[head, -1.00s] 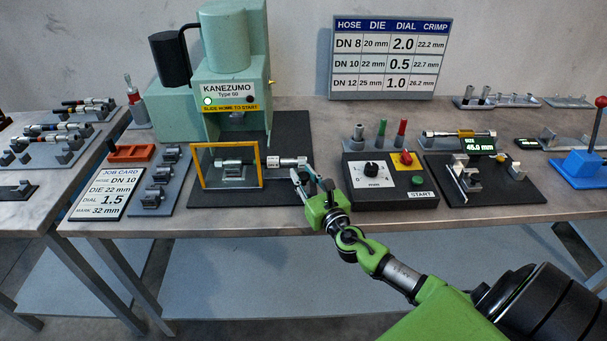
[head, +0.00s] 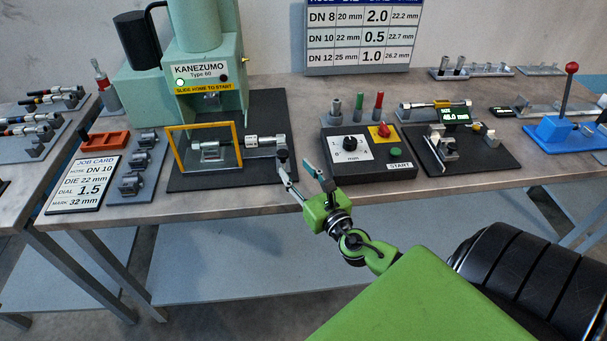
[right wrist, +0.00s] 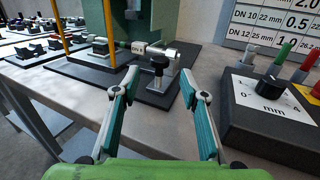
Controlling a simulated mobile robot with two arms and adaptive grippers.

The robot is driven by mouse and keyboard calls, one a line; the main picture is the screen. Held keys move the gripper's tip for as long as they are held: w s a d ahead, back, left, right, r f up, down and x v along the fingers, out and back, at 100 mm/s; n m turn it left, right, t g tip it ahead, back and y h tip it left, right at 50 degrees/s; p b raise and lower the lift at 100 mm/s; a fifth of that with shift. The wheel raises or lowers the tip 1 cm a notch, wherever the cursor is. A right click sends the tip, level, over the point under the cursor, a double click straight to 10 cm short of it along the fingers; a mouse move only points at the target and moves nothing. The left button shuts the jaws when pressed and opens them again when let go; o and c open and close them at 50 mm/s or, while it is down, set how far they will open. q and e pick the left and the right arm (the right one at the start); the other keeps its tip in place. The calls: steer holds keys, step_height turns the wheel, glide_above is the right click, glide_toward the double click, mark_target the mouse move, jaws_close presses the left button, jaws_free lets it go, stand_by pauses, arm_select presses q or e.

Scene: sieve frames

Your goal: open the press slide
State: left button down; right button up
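The green press (head: 205,105) labelled KANEZUMO stands at the back left of the bench, a green lamp lit on its front. A yellow-framed clear guard (head: 205,148) stands at its opening. The slide assembly (head: 264,143), with a silver cylinder, reaches out to the right on the dark base plate. A black knob (right wrist: 159,65) on a metal bracket stands at the slide's right end in the right wrist view. My right gripper (head: 299,175) is open and empty, near that end at the bench's front edge. In the wrist view the knob lies ahead between the fingers (right wrist: 158,88), apart from them. My left gripper is not in view.
The dial box (head: 368,168) with a START button stands just right of the gripper. A gauge fixture (head: 480,150) is farther right. A job card (head: 82,185) and die rack (head: 137,170) lie left of the press. Bare bench shows along the front edge.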

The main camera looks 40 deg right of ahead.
steer(key=shift+s+a, duration=0.15)
steer(key=shift+s, duration=0.65)
steer(key=shift+s+a, duration=0.1)
steer(key=shift+s, duration=0.65)
